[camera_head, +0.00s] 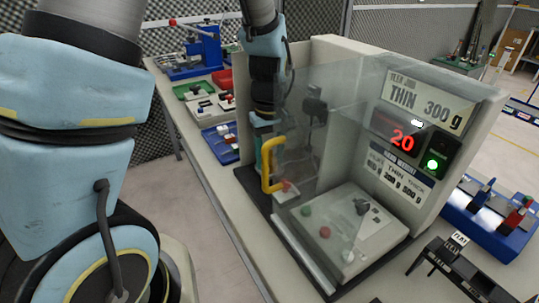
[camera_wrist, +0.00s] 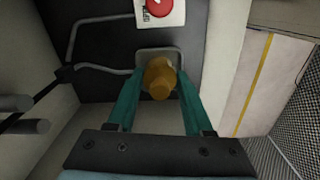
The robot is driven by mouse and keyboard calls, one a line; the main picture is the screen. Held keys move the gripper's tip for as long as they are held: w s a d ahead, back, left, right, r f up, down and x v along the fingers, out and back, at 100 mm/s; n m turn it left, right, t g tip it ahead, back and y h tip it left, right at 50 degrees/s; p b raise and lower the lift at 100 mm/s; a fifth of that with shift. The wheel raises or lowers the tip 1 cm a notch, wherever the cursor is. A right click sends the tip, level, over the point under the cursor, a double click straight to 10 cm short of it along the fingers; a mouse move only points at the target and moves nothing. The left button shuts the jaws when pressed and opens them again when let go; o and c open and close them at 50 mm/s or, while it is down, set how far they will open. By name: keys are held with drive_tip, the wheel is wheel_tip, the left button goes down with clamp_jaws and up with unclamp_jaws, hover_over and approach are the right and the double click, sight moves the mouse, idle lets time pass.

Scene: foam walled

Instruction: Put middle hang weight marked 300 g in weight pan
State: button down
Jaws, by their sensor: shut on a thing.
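My gripper (camera_wrist: 160,88) has teal fingers closed on a yellow handle (camera_head: 267,165), whose rounded end (camera_wrist: 160,80) shows between them in the wrist view. The handle is at the front edge of the clear panel (camera_head: 305,150) of a grey-walled cabinet. A dark part (camera_head: 315,105) is visible through the panel. I cannot clearly make out the weight pan or the 300 g weight. A black rack (camera_head: 455,272) with a small white label stands at the lower right; the label is too small to read surely.
The cabinet's sign (camera_head: 430,105) reads THIN 300 g, above a red 20 display (camera_head: 402,139) and a green light. A white base (camera_head: 350,230) with coloured buttons lies inside. Blue trays (camera_head: 495,215) and coloured trays (camera_head: 200,105) stand on either side.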

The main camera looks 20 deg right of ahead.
sight(270, 152)
drive_tip(key=shift+f, duration=0.1)
drive_tip(key=shift+c, duration=1.5)
unclamp_jaws()
wheel_tip(270, 152, up, 12)
drive_tip(key=b, duration=0.1)
drive_tip(key=shift+b, duration=0.3)
drive_tip(key=shift+r, duration=0.25)
